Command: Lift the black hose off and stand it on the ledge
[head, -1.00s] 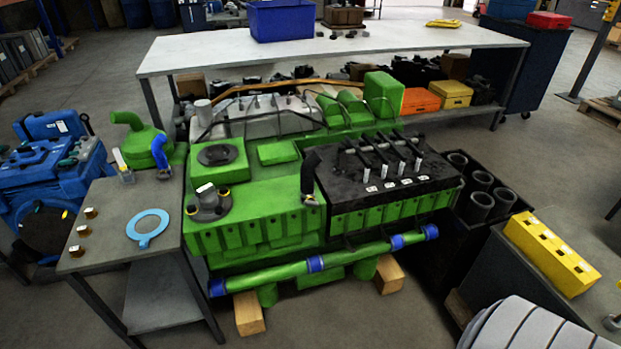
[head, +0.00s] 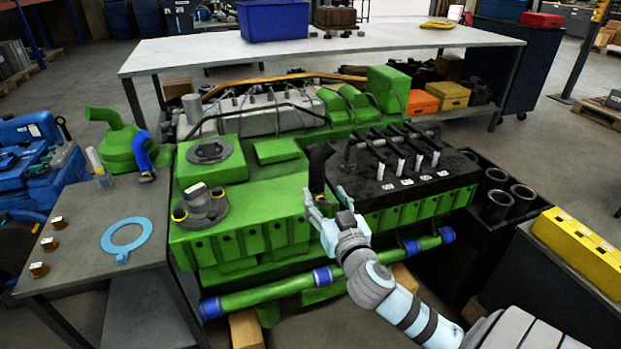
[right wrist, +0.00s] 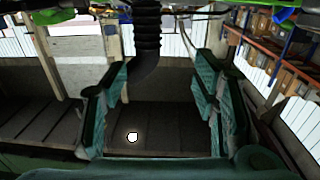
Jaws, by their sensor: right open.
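The black hose (head: 318,163) stands on the green engine (head: 265,205), at the left end of the black cylinder head (head: 420,182). Its upper end bends over. It also shows in the right wrist view as a ribbed black tube (right wrist: 147,30) at the top, with a bend below. My right gripper (head: 326,202) is open, with its fingertips just in front of the lower hose. In the right wrist view the spread fingers (right wrist: 163,88) stand on either side of the hose's bend, and no contact shows. The hose's lower end is partly hidden by the gripper. My left gripper is not in view.
A grey side table (head: 80,235) at left carries a light blue ring (head: 127,237) and a blue elbow hose (head: 144,155). A green pipe (head: 270,289) runs along the engine's front. A yellow block (head: 580,250) lies at right. The green top left of the hose has bare room.

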